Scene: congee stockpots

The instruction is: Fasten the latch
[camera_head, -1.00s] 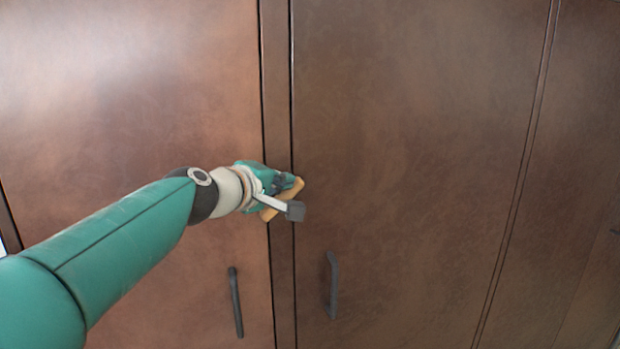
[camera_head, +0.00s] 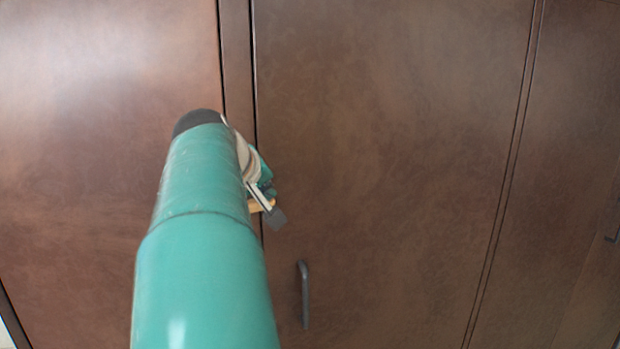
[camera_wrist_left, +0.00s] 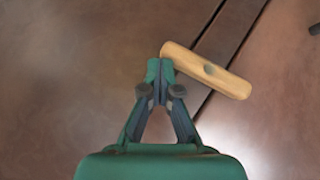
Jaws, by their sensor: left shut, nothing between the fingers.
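The latch (camera_wrist_left: 206,70) is a light wooden bar with a round pivot near its middle. In the left wrist view it lies slantwise across the post between two brown doors, its ends reaching past both post edges. In the head view only a small piece of the latch (camera_head: 260,206) shows beside my wrist; my arm hides most of it. My left gripper (camera_wrist_left: 160,66) is shut and empty, its fingertips close beside the latch's left end; I cannot tell if they touch. It also shows in the head view (camera_head: 270,188), partly hidden. My right gripper is out of view.
The left door (camera_head: 90,150) and right door (camera_head: 390,150) are flat and stand closed beside the post (camera_head: 237,60). A dark handle (camera_head: 303,295) sticks out from the right door. Another handle (camera_head: 612,238) is at the far right edge.

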